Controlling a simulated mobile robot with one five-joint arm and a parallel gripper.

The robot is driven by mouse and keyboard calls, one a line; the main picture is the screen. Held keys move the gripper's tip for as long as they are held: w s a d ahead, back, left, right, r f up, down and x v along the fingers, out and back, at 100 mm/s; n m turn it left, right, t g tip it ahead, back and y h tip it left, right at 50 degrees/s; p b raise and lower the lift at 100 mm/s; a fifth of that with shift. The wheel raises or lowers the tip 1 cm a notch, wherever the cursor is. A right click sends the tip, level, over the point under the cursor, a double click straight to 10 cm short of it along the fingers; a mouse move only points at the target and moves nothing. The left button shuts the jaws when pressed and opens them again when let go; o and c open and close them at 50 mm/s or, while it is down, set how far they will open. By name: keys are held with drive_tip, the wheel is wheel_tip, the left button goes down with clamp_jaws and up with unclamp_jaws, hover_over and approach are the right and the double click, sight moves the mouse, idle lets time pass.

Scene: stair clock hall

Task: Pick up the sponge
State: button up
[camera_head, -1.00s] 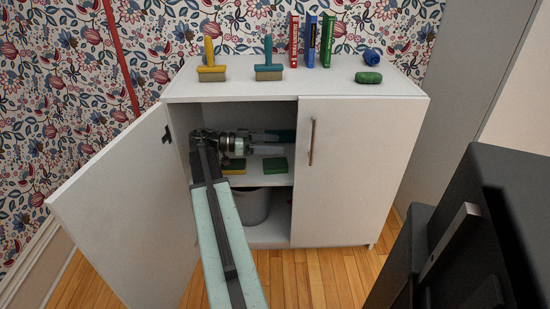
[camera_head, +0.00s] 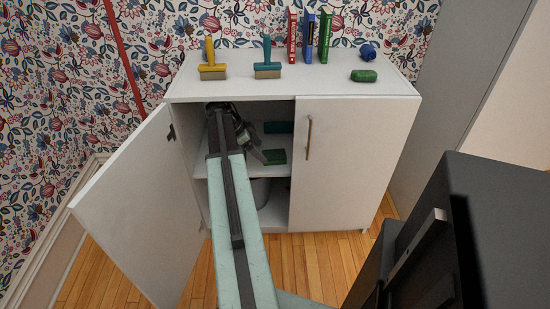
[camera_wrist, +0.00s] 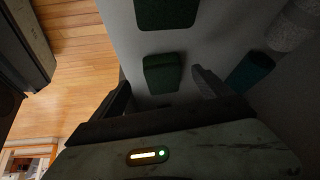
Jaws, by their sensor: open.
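A dark green block (camera_wrist: 162,74), sponge-like, lies on the cabinet shelf between the fingertips of my gripper (camera_wrist: 160,88) in the wrist view. My gripper is open, with a finger on either side of the block; I cannot tell whether they touch it. A second dark green block (camera_wrist: 166,12) lies beyond it. In the head view one green block (camera_head: 274,157) shows on the shelf just right of my gripper (camera_head: 262,154). My arm hides the left part of the shelf. I cannot tell for sure which block is the sponge.
A grey bin (camera_head: 260,192) stands below the shelf.

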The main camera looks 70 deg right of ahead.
sight(274, 155)
drive_tip(key=s+d, duration=0.1)
drive_tip(key=s, duration=0.1)
drive_tip(key=shift+s+d, duration=0.35)
drive_tip(key=b+x, duration=0.4)
drive_tip(key=x, duration=0.1)
drive_tip(key=shift+w+a+f, duration=0.1)
drive_tip(key=shift+w, duration=0.1)
drive_tip(key=shift+s+f, duration=0.1)
drive_tip(key=shift+s, duration=0.05)
drive_tip(key=c, duration=1.4)
